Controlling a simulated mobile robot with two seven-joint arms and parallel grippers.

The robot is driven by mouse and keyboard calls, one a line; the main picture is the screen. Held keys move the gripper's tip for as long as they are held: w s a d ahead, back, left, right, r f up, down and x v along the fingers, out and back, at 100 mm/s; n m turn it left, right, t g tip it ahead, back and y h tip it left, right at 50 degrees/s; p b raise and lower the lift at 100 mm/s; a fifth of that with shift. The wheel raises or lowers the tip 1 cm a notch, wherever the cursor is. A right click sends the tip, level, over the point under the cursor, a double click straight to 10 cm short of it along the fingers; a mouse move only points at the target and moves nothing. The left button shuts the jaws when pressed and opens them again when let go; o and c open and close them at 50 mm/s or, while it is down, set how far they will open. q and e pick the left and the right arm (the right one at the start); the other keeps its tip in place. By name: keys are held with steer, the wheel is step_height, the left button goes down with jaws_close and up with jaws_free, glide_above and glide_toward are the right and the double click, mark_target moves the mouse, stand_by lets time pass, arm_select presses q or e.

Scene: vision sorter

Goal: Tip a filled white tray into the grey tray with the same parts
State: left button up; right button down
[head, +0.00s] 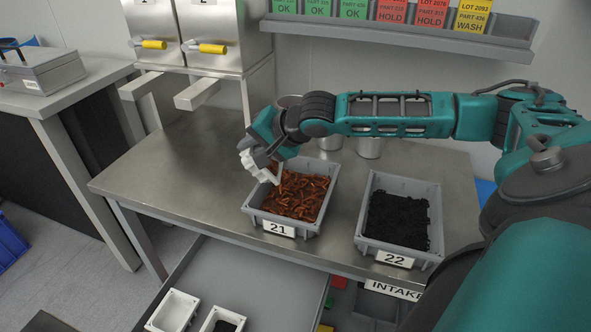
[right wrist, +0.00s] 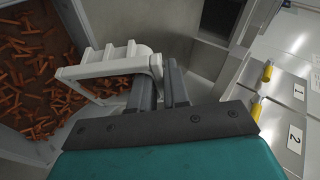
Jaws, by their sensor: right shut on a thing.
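My right gripper (head: 248,146) is shut on a white piece that appears to be a white tray (head: 257,167), tilted steeply over the left side of grey tray 21 (head: 247,207). In the right wrist view the white tray (right wrist: 112,68) sits in the fingers (right wrist: 160,84); its inside is hidden. Grey tray 21 holds orange-brown bolt-like parts (head: 297,195). Grey tray 22 (head: 366,244), to its right, holds black parts (head: 398,220). In the open drawer below are a seemingly empty white tray (head: 172,311) and one with dark contents (head: 222,322). My left gripper is out of view.
The steel table (head: 170,180) is clear left of tray 21. Metal cups (head: 369,148) stand behind the trays. Two dispensers with yellow handles (head: 207,48) stand at the back left. A rack of coloured lot cards (head: 400,28) hangs above.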

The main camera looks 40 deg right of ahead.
steer(key=shift+s+d+f+b, duration=0.1)
steer(key=shift+f+b, duration=0.05)
steer(key=shift+b, duration=0.5)
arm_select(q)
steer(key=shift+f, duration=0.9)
arm_select(e)
steer(key=shift+s+t, duration=0.1)
steer(key=shift+t, duration=0.2)
arm_select(q)
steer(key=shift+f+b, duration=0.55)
steer(key=shift+b, duration=0.15)
arm_select(e)
steer(key=shift+s+d+r+t+y, duration=0.15)
steer(key=shift+d+r+t+y, duration=0.05)
steer(key=shift+t+y, duration=0.1)
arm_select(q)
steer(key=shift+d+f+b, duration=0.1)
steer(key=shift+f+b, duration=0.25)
arm_select(e)
steer(key=shift+r, duration=0.1)
arm_select(q)
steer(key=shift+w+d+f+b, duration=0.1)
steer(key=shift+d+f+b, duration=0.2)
steer(key=shift+b, duration=0.25)
arm_select(e)
steer(key=shift+s+d+r+m+t, duration=0.1)
steer(key=shift+s+d+m+t, duration=0.1)
steer(key=shift+m+t, duration=0.1)
